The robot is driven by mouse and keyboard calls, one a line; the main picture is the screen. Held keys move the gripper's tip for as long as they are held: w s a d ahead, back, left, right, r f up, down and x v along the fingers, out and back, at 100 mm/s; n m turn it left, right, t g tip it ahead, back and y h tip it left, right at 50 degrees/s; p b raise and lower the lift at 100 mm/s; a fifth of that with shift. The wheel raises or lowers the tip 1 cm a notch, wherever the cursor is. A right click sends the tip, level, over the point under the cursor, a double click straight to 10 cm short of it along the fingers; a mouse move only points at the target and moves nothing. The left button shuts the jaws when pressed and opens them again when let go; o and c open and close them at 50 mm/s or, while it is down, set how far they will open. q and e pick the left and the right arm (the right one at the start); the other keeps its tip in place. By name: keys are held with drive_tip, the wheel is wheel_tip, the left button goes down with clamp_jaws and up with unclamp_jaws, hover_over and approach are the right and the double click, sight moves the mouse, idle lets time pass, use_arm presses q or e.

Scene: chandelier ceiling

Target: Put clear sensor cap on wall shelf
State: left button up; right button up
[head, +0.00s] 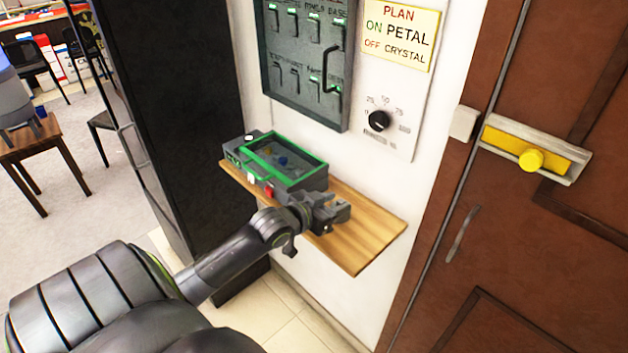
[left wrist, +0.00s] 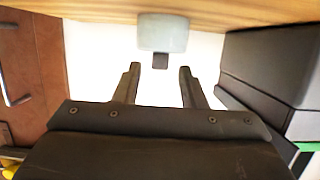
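The wooden wall shelf (head: 372,236) juts from the white wall, and its top fills the upper edge of the left wrist view (left wrist: 95,10). A pale, translucent cap (left wrist: 163,33) with a small dark part shows against the shelf in the left wrist view, which looks upside down. I cannot make the cap out in the head view, where my gripper is in the way. My left gripper (head: 336,211) is over the shelf, right of the green-framed box. Its fingers (left wrist: 159,82) are apart with nothing between them; the cap is just beyond the tips. My right gripper is not in view.
A grey box with a green-framed clear lid (head: 262,161) occupies the shelf's left part. A switch panel (head: 303,95), a sign (head: 399,33) and a dial (head: 379,121) are on the wall above. A brown door (head: 560,240) is right; the shelf's right end is clear.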

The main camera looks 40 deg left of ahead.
use_arm(q)
drive_tip(key=v, duration=0.9)
drive_tip(key=shift+p, duration=0.3)
drive_tip(key=shift+s, duration=0.1)
